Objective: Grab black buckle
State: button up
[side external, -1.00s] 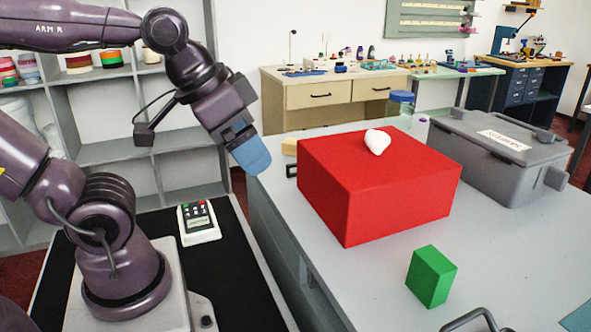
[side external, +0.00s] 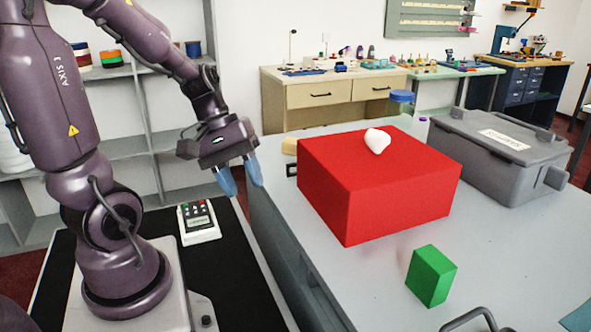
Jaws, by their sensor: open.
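A small black frame-like piece (side external: 291,170), which looks like the black buckle, lies on the grey counter at the left edge of the red box. The box hides part of it. My gripper (side external: 243,188) is open and empty, its two blue fingers pointing down. It hangs to the left of the black piece, near the counter's left edge, apart from it in the picture.
A large red box (side external: 378,188) with a white heart-shaped piece (side external: 377,141) on top stands right of the black piece. A beige block (side external: 290,146) is behind it. A green block (side external: 431,276), grey bin (side external: 500,155) and blue-lidded jar (side external: 401,103) also stand on the counter.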

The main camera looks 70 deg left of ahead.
jog(key=w+a+f+n+t+y, duration=0.1)
jog(key=w+a+n+t+y, duration=0.1)
jog(key=a+n+t, duration=0.55)
jog(key=w+a+f+n+t+y, duration=0.25)
jog(key=a+n, duration=0.55)
jog(key=n, duration=0.7)
jog(key=shift+n+t, duration=0.25)
jog(key=shift+t, duration=0.15)
jog(key=x, duration=0.6)
jog(key=shift+w+d+r, duration=0.15)
jog(key=shift+w+d, duration=0.2)
jog(key=shift+x, duration=3.15)
jog(key=shift+r, duration=0.1)
grip_shut()
